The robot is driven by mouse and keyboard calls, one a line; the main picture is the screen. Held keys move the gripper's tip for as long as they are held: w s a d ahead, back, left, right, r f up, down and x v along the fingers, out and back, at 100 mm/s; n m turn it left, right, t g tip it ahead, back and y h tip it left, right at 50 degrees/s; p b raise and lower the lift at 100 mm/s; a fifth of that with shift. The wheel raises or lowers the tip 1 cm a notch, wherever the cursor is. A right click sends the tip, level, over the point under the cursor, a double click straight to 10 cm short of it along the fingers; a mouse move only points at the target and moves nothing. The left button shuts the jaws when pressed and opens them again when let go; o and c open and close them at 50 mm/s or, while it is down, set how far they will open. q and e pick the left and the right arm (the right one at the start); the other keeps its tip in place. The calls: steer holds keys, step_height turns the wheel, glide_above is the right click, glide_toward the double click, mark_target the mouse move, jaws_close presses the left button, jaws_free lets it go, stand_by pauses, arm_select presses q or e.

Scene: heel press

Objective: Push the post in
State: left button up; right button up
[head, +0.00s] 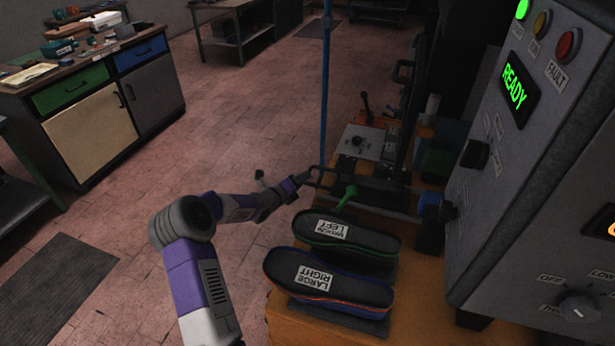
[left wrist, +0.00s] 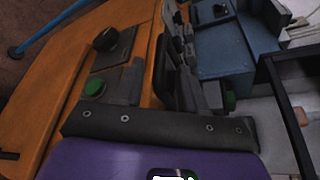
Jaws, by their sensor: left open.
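My left arm reaches in from the left in the head view. Its open gripper (head: 312,177) is at the left edge of the press's low dark fixture (head: 378,190), beside a thin dark loop. I cannot tell whether it touches. In the left wrist view the open jaws (left wrist: 168,82) have dark machine parts between and beyond them. Which part is the post is unclear, as the fixture is dark and partly hidden. A green-knobbed lever (head: 350,193) rises just in front of the fixture. My right gripper is not seen.
Two shoe forms, labelled MEDIUM LEFT (head: 346,235) and LARGE RIGHT (head: 325,281), lie on the orange bench in front. A blue upright pole (head: 326,90) stands behind my gripper. The control panel (head: 530,150) at right reads READY, green lamp lit.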

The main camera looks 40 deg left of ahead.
arm_select(q)
steer(key=shift+x, duration=2.05)
jaws_close()
